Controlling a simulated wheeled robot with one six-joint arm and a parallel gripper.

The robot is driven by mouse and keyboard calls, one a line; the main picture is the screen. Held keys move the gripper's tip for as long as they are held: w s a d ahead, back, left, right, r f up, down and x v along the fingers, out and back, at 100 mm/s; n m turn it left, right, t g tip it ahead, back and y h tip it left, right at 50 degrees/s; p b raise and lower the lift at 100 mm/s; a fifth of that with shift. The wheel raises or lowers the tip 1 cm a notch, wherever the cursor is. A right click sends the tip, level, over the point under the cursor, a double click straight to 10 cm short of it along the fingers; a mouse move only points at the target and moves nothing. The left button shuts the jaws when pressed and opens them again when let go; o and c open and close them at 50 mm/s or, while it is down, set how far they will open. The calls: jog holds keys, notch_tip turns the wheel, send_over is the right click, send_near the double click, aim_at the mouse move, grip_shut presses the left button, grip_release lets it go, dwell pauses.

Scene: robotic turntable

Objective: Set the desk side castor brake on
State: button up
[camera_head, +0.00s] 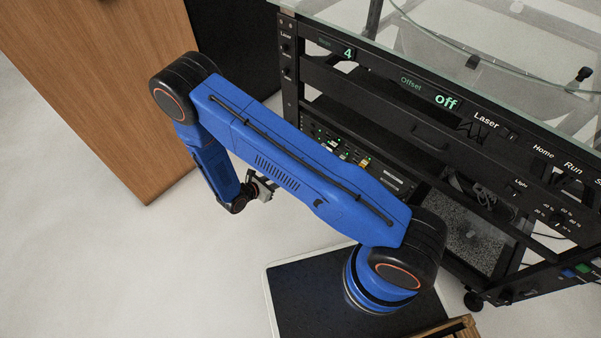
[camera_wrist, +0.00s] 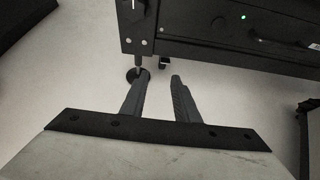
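The rack (camera_head: 430,140) stands on the right, with a wooden desk (camera_head: 100,90) to its left. In the wrist view, a dark round castor (camera_wrist: 131,75) sits on the floor under the corner of the rack (camera_wrist: 220,45), partly covered by my left finger. A small black tab (camera_wrist: 164,62) sticks out below the rack's edge beside it; I cannot tell whether it is the brake lever. My gripper (camera_wrist: 160,76) is open and empty, its fingertips close to the castor and tab. In the head view my gripper (camera_head: 262,188) is low, left of the rack; this castor is hidden there.
Another castor (camera_head: 473,300) shows under the rack's right end. A glass top (camera_head: 480,40) covers the rack. Pale floor (camera_head: 90,230) is free between desk and rack. A dark object (camera_wrist: 20,18) fills the wrist view's top left corner.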

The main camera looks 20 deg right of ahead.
notch_tip(320, 180, up, 6)
jog(key=s+d+f+g+y, duration=0.1)
jog(key=s+y, duration=0.1)
jog(key=y, duration=0.1)
jog(key=x, duration=1.7)
jog(key=shift+d, duration=0.25)
jog(key=shift+c, duration=0.3)
grip_shut()
